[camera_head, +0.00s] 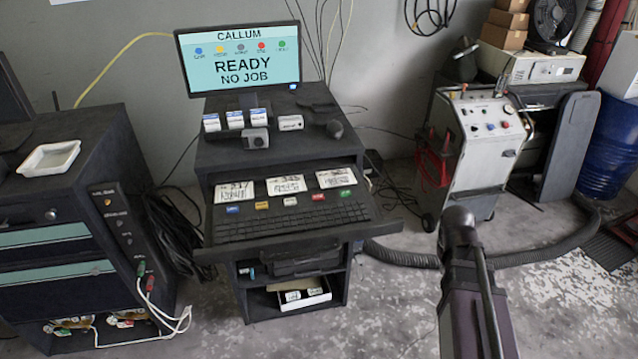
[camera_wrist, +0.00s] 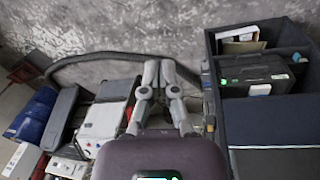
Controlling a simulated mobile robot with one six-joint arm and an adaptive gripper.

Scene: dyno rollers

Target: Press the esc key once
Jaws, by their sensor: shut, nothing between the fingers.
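The black keyboard (camera_head: 292,222) lies on the pull-out tray of the dark cart in the head view. Its single keys are too small to read, so I cannot pick out the esc key. A monitor (camera_head: 241,58) above shows "CALLUM", "READY" and "NO JOB". My gripper (camera_wrist: 158,70) shows in the wrist view, with its fingers together and nothing between them. It is over floor beside the cart, apart from the keyboard. In the head view my arm is right of the cart, and the fingers cannot be made out.
Coloured buttons (camera_head: 290,201) and paper cards (camera_head: 286,184) lie behind the keyboard. The dark cart (camera_head: 205,160) has open shelves below. A grey machine (camera_head: 478,140) and a hose (camera_head: 520,258) stand to the right. A tool cabinet (camera_head: 70,200) is at left.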

